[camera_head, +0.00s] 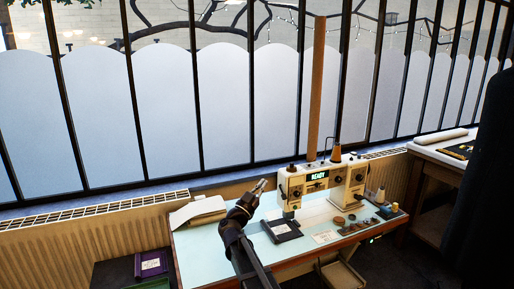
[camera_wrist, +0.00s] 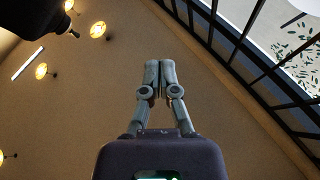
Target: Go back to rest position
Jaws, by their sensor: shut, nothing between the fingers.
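My gripper (camera_head: 260,186) is raised above the left part of the light blue table (camera_head: 208,257) in the head view, left of the sewing machine. In the wrist view my gripper (camera_wrist: 159,66) points up toward the ceiling, its two fingers together with nothing between them. My arm reaches up from the bottom of the head view.
A cream sewing machine (camera_head: 318,177) with a lit READY display stands close to the right of my gripper. A dark tray (camera_head: 281,230), a white folded stack (camera_head: 198,211) and small items lie on the table. A barred window (camera_head: 225,100) runs behind.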

